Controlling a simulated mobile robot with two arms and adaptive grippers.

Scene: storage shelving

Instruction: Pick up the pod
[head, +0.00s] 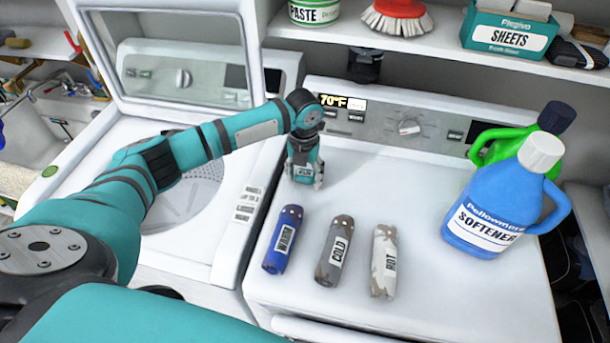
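Three pods lie in a row on the white top of the dryer (440,290): a blue one labelled WARM (283,240), a grey one labelled COLD (334,252) and a white-grey mottled one labelled HOT (384,262). A display (343,102) on the control panel reads 70°F. My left gripper (304,181) points down over the back left of the dryer top, behind the blue and grey pods and apart from them. Its fingers are small, and I cannot tell how far apart they are. No pod shows in it. My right gripper is not in view.
A blue SOFTENER bottle (497,205) stands at the right, with a green bottle (508,140) behind it. The washer (185,190) at the left has its lid up. A shelf (440,50) overhangs the back. The dryer top between pods and bottles is clear.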

